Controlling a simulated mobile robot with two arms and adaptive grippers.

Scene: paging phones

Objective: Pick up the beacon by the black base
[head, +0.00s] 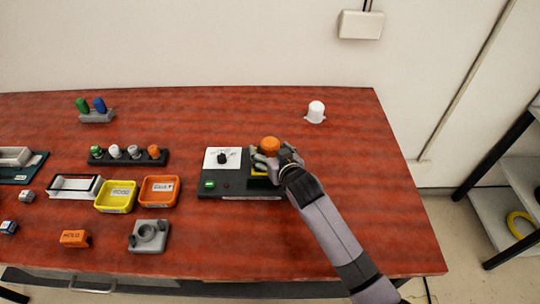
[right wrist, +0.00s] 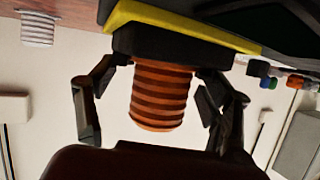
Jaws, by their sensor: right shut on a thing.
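The orange ribbed beacon (head: 270,146) stands over the yellow-edged spot at the right end of a dark panel on the table. In the right wrist view the beacon (right wrist: 160,97) appears inverted, its black base (right wrist: 160,43) at the top against the yellow surface (right wrist: 180,30). My right gripper (head: 266,161) is at the beacon, its fingers on either side of the black base, shut on it. In the head view the base is mostly hidden by my gripper. Any gap between base and panel cannot be told. My left gripper is not in view.
A white beacon (head: 315,112) stands at the back right. The dark panel (head: 235,187) carries a knob on a white plate (head: 222,158). Yellow (head: 116,196) and orange (head: 159,191) trays and a grey fixture (head: 148,236) lie to the left. The table's front right is mostly clear.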

